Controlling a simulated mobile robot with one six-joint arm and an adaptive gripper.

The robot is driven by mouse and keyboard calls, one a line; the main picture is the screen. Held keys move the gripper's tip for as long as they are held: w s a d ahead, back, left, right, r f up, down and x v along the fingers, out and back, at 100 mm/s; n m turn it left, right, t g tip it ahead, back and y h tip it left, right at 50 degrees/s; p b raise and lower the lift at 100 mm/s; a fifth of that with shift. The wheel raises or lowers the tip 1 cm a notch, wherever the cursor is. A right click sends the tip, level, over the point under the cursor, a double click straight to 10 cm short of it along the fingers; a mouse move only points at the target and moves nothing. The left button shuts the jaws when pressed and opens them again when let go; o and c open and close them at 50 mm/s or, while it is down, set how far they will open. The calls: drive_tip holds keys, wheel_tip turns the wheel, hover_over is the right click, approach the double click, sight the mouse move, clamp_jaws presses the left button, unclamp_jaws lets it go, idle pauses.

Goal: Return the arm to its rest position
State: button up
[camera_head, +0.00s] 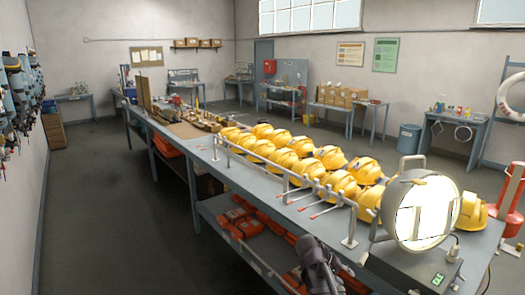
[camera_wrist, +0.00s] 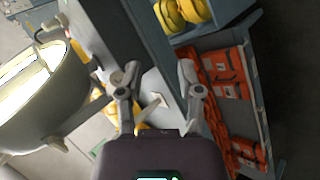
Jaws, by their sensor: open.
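My gripper (camera_wrist: 159,72) shows in the wrist view with its two grey fingers spread apart and nothing between them. In the head view a dark part of my arm shows at the bottom edge, in front of the long bench (camera_head: 268,200); the fingers cannot be made out clearly there. A large round lamp (camera_head: 422,212) with a lit face stands on the bench's near end, to the right of my arm. The lamp (camera_wrist: 35,95) fills the left of the wrist view, apart from the fingers.
Several yellow helmets (camera_head: 303,146) lie in rows behind a metal rail (camera_head: 287,176) on the bench. Orange cases (camera_head: 240,222) lie on its lower shelf and show in the wrist view (camera_wrist: 228,74). A grey box (camera_head: 412,270) is under the lamp. Floor (camera_head: 120,215) is clear at left.

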drive_tip(key=s+a+f+g+y, duration=0.1)
drive_tip(key=s+a+f+y, duration=0.4)
drive_tip(key=s+a+y, duration=0.3)
drive_tip(key=s+a, duration=0.1)
drive_tip(key=s, duration=0.2)
drive_tip(key=shift+m+y, duration=0.4)
idle(1.0)
